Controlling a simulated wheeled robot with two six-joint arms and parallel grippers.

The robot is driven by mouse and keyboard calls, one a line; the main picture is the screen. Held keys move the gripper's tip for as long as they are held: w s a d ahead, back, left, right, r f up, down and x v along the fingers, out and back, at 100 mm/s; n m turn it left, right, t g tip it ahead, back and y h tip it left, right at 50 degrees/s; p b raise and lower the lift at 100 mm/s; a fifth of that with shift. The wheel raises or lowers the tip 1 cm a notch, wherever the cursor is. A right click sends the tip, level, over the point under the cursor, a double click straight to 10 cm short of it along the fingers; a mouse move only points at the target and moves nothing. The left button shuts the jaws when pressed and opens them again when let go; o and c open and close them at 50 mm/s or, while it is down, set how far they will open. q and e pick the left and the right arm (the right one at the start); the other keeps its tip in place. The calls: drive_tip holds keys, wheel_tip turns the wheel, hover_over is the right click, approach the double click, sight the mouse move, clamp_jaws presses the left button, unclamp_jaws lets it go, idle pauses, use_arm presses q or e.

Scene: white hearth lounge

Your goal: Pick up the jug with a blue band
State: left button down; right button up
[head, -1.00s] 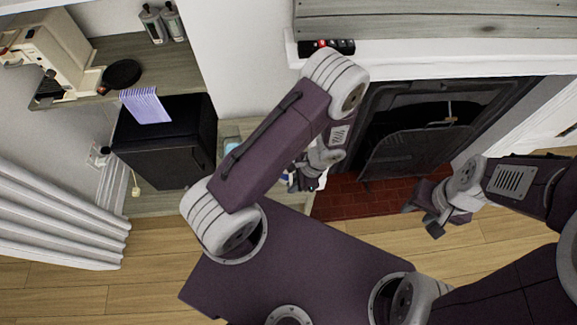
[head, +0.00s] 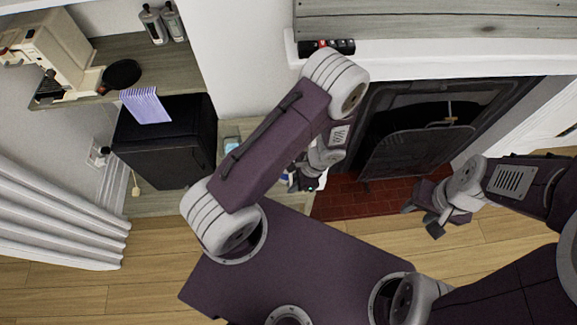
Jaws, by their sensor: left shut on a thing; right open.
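My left gripper (head: 305,182) is partly hidden behind my own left arm, low in front of the shelf unit and beside the fireplace. It is shut on a small white thing with some blue, which I take to be the jug (head: 321,181). Only slivers of the jug show around the fingers, so its band and tilt cannot be made out. My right gripper (head: 422,219) is open and empty, over the floor in front of the hearth.
The fireplace (head: 415,130) with its red brick hearth (head: 350,196) is at the centre right. The wooden floor (head: 480,250) is clear at the right.

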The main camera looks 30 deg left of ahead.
idle(0.6)
use_arm(q)
drive_tip(key=w+d+r, duration=0.8)
drive_tip(key=r, duration=0.3)
drive_tip(key=shift+w, duration=0.35)
